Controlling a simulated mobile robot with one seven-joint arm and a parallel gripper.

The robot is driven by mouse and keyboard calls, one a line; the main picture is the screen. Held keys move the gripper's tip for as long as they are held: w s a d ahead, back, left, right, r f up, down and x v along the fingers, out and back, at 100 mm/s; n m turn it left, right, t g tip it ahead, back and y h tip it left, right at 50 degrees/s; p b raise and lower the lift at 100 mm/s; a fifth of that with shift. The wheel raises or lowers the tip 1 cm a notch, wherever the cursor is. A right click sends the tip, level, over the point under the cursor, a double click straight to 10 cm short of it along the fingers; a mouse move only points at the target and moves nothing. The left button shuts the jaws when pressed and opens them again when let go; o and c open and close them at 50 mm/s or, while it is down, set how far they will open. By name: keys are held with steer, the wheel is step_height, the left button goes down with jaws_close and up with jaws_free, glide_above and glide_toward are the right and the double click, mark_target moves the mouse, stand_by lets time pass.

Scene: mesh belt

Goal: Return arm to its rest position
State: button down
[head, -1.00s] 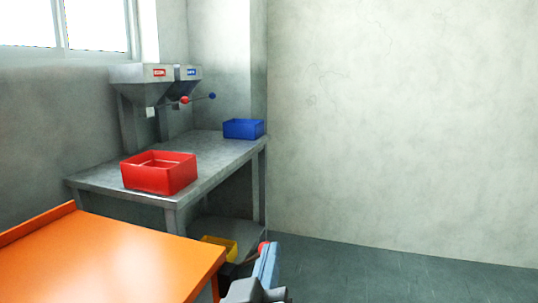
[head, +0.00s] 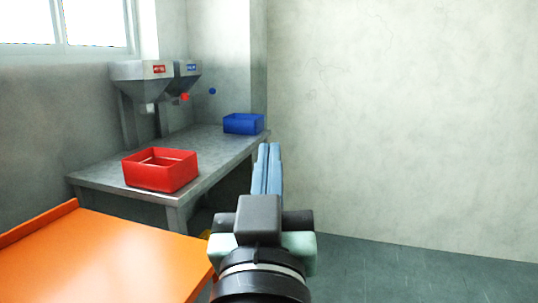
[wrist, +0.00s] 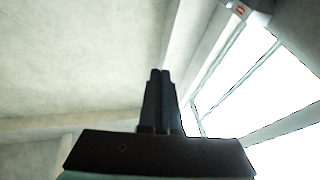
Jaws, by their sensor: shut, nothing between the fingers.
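My gripper (head: 268,150) is in the lower middle of the head view, raised in front of the grey table's right end. Its two blue fingers lie together, point up and hold nothing. In the wrist view my gripper (wrist: 160,73) shows as two dark fingers side by side, with the ceiling, wall and window behind them. Nothing touches the fingers in either view.
A grey table (head: 215,150) bears a red bin (head: 160,178) and a blue bin (head: 243,124). Two hoppers (head: 140,72) with a red and a blue knob stand behind. An orange surface (head: 110,255) lies at lower left. The floor at right (head: 420,270) is clear.

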steer(key=shift+r, duration=0.15)
steer(key=s+r+t+y+p, duration=0.1)
steer(key=s+r+t, duration=0.2)
steer(key=s+r, duration=0.35)
steer(key=s+r+t+p, duration=0.1)
steer(key=s+r+t, duration=0.25)
steer(key=r, duration=0.55)
step_height(320, 180, up, 27)
steer(key=g+p, duration=0.1)
steer(key=p, duration=2.7)
steer(key=shift+w+m, duration=0.3)
steer(key=shift+a+y, duration=0.2)
steer(key=shift+y, duration=0.1)
